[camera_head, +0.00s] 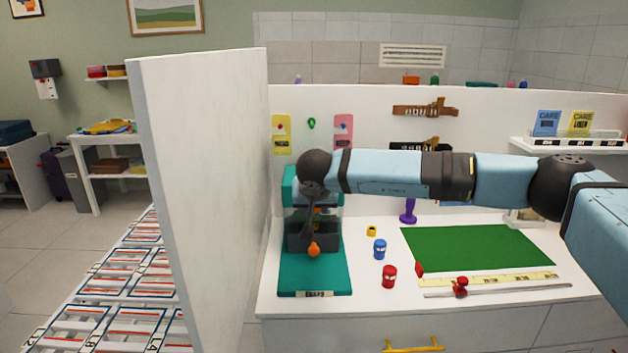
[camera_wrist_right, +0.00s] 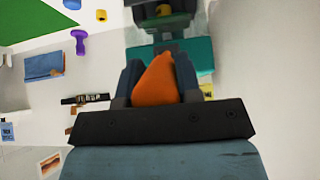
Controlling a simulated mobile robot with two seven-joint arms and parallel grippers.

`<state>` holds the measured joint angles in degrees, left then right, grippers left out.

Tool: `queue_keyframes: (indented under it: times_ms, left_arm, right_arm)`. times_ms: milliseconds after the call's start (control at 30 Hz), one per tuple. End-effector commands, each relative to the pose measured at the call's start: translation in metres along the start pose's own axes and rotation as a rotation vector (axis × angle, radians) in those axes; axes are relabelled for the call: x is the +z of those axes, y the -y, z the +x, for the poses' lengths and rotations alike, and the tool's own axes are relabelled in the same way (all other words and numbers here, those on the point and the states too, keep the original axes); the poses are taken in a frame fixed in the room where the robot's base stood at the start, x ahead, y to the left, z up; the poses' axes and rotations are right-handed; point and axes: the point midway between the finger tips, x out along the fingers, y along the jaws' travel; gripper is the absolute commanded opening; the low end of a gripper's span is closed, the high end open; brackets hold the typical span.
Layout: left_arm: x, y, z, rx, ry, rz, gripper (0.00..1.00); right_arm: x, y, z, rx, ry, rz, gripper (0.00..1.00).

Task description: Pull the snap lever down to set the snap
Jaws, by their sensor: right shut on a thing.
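The snap press is a teal device (camera_head: 315,277) standing at the left end of the white counter, with a dark block and clear panel in its frame. Its lever ends in an orange knob (camera_head: 313,249), which hangs at the front of the press. My right gripper (camera_wrist_right: 152,85) is shut on the orange knob (camera_wrist_right: 155,82), which sits between its two fingers in the right wrist view. In the head view my right arm reaches in from the right, and its wrist covers the upper part of the press. The lever shaft is mostly hidden. My left gripper is not in view.
A tall white panel (camera_head: 200,180) stands close left of the press. A blue spool (camera_head: 380,249), red spool (camera_head: 389,276), yellow piece (camera_head: 371,231) and purple stand (camera_head: 408,214) are to the right. A green mat (camera_head: 475,247) and ruler (camera_head: 490,280) lie farther right.

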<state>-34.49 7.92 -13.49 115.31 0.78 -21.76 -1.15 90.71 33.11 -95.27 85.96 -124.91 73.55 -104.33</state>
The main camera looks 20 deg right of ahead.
Motion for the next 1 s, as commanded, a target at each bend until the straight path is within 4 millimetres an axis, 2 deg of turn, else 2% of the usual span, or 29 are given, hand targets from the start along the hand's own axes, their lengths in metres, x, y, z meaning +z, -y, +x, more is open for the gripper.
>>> queue_keyframes:
  times_ms: [33, 467, 767, 1000]
  left_arm:
    - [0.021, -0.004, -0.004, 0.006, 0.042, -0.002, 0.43]
    - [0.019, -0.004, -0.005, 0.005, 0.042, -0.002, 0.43]
    - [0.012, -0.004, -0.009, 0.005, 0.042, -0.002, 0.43]
    - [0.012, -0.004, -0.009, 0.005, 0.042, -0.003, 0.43]
  right_arm:
    - [-0.009, -0.002, -0.003, 0.001, -0.01, 0.005, 0.15]
    - [-0.014, -0.002, -0.006, 0.001, -0.009, 0.004, 0.15]
    - [-0.032, -0.002, -0.013, 0.001, -0.009, 0.004, 0.15]
    - [-0.032, -0.002, -0.012, 0.001, -0.008, 0.003, 0.15]
